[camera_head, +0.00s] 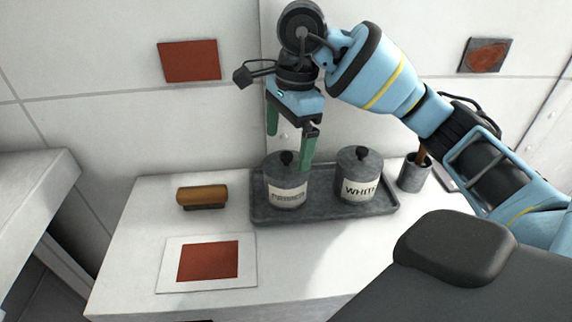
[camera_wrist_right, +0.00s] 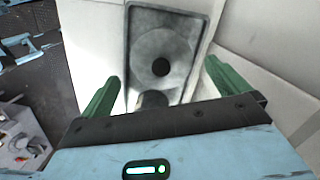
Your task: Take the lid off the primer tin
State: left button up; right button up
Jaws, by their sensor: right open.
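The primer tin (camera_head: 287,190) is a grey round tin with a pale label, standing in the left part of a grey tray (camera_head: 330,213). Its lid (camera_head: 274,163) is on, with a black knob (camera_head: 286,158) on top. My right gripper (camera_head: 289,152) is open above the tin, green fingers pointing down. One finger overlaps the tin's right edge in the head view. In the right wrist view a round grey lid (camera_wrist_right: 150,45) with a dark knob (camera_wrist_right: 160,67) shows between the open fingers (camera_wrist_right: 162,72). I see no contact. My left gripper is out of view.
A tin labelled WHITE (camera_head: 359,175) stands right of the primer tin in the tray. A pot with a brush handle (camera_head: 414,174) is beyond it. A brown-topped brush or block (camera_head: 202,196) and a red sample card (camera_head: 208,262) lie left. The worktop's front is clear.

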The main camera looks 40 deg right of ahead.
aim_at(286, 154)
jog(key=shift+f, duration=1.95)
jog(key=shift+c, duration=0.4)
jog(key=shift+w, duration=0.1)
jog(key=c, duration=0.7)
jog(key=shift+r, duration=0.1)
jog(key=shift+r, duration=0.8)
jog(key=shift+s+a+r, duration=0.1)
jog(key=shift+s+r, duration=0.05)
jog(key=shift+r, duration=0.35)
jog(key=shift+s+a+r, duration=0.1)
jog(key=shift+r, duration=0.35)
jog(key=s+a, duration=0.2)
jog(key=s, duration=0.2)
jog(key=s+a+r, duration=0.1)
jog(key=s+a, duration=0.2)
jog(key=s, duration=0.2)
jog(key=s+a, duration=0.2)
jog(key=s, duration=0.2)
jog(key=shift+s+a+r, duration=0.15)
jog(key=shift+s+a, duration=0.1)
jog(key=shift+s, duration=0.05)
